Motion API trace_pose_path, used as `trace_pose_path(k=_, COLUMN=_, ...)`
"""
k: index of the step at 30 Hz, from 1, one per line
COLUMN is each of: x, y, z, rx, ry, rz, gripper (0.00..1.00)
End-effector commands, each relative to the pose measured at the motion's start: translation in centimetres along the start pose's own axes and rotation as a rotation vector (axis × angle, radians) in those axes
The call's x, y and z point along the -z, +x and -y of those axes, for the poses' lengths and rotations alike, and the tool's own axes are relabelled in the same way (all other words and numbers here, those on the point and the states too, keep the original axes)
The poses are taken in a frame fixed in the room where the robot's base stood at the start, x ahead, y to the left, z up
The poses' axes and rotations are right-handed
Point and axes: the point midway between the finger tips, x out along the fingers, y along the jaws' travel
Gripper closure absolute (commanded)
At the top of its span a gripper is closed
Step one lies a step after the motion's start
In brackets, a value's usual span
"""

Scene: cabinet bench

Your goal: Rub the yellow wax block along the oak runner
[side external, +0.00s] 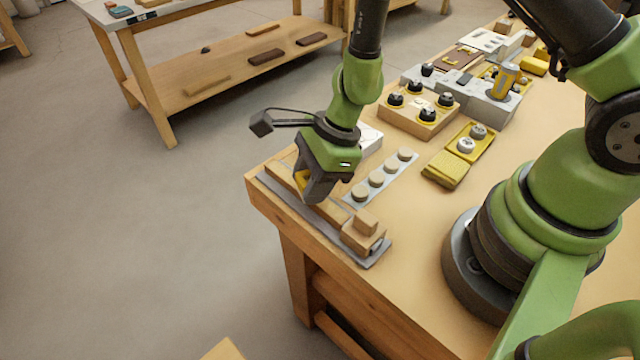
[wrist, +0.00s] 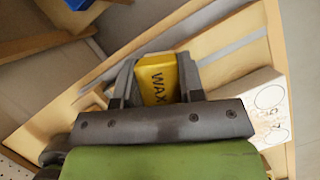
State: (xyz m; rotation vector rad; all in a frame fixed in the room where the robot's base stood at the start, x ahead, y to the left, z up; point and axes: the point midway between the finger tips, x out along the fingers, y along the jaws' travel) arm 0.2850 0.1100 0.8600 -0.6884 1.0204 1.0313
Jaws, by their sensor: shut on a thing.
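The yellow wax block (wrist: 157,80), marked "WAX", is held between the fingers of my gripper (wrist: 157,82) in the wrist view. In the side view my gripper (side external: 310,188) points down over the oak runner (side external: 328,212), with a bit of yellow wax showing at its side. The runner is a long wooden strip lying on a grey base (side external: 290,208) along the bench's left edge. I cannot tell whether the wax touches the runner. A small wooden block (side external: 363,228) sits at the runner's near end.
A pale strip with several round wooden discs (side external: 376,178) lies right of the runner. A white box (side external: 370,138) stands behind my gripper. Bench surface (side external: 420,225) before my base is clear.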

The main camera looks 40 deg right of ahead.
Motion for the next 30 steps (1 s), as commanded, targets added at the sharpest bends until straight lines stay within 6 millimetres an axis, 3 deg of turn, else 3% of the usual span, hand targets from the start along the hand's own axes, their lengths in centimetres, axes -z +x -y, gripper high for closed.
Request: trace_pose_path(k=30, x=-2.4, y=1.2, z=6.4, rx=0.003, ry=-0.001, rz=0.003, gripper=0.83)
